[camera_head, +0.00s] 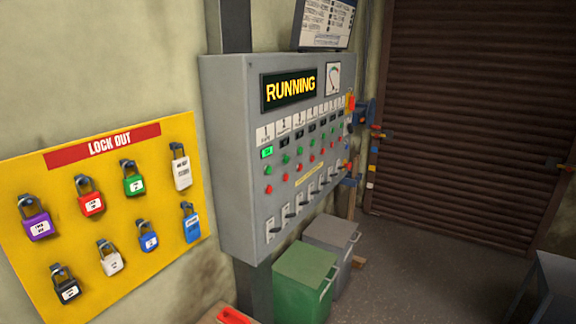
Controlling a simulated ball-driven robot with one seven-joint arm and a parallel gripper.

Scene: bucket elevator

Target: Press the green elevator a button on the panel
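The grey control panel (228,150) is on the wall in the middle of the view, seen at an angle. Its display (289,88) reads "RUNNING" in yellow. Below it are several labelled columns, each with a green button above a red one. The leftmost column has a bright green lit indicator (267,153), a green button (270,170) and a red button (268,190). The column labels are too small to read, so I cannot tell which is elevator A. Small switches line the panel's lower part. My gripper is not in view.
A yellow lock-out board (85,215) with several padlocks hangs left of the panel. A green bin (303,283) and a grey bin (332,238) stand below the panel. A red object (234,316) shows at the bottom edge. A brown shutter (470,120) is behind open floor (425,265).

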